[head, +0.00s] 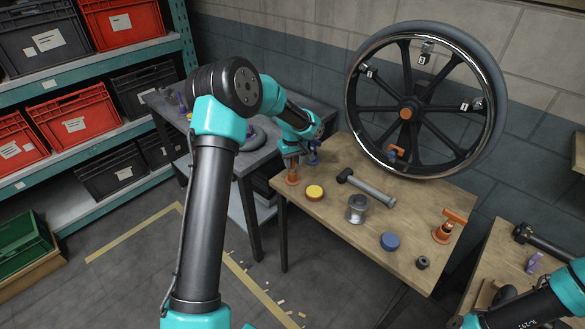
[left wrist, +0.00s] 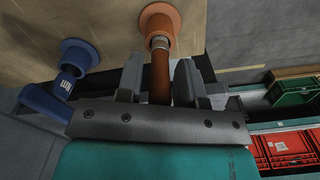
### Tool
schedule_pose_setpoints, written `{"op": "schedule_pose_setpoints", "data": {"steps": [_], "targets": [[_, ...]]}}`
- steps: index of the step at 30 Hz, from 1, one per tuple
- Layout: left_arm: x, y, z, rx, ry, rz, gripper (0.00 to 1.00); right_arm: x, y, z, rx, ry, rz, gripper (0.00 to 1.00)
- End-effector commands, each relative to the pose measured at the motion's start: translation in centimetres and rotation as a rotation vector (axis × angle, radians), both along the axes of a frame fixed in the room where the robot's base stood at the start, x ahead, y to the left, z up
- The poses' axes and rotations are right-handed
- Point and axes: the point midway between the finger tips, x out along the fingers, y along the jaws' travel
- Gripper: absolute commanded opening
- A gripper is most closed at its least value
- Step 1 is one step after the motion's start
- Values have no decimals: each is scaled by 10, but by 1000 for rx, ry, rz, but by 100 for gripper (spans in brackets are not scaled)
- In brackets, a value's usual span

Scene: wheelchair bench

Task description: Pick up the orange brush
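The orange brush (left wrist: 159,75) is in the left wrist view, its handle running between the two fingers of my left gripper (left wrist: 159,84). Its round base and grey collar show beyond the fingertips, over the wooden table. In the head view the brush (head: 292,177) stands at the table's left corner, directly below my left gripper (head: 292,157). The fingers are close on both sides of the handle; whether they press on it I cannot tell. My right arm enters at the lower right of the head view, with its gripper cut off.
A blue item (left wrist: 72,62) stands close beside the brush. A large wheel (head: 360,110) stands at the back.

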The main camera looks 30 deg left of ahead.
Motion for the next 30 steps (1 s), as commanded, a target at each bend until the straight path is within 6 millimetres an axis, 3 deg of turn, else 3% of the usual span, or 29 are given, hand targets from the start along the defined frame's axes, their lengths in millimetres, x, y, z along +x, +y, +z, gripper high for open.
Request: {"op": "schedule_pose_setpoints", "data": {"steps": [10, 22, 30], "targets": [[0, 0, 0, 0, 0, 0, 1, 0, 0, 0, 0, 0, 0, 82], [0, 0, 5, 0, -1, 0, 0, 0, 0, 0, 0, 0, 0, 82], [1, 0, 42, 2, -5, -1, 0, 0, 0, 0, 0, 0, 0, 82]]}}
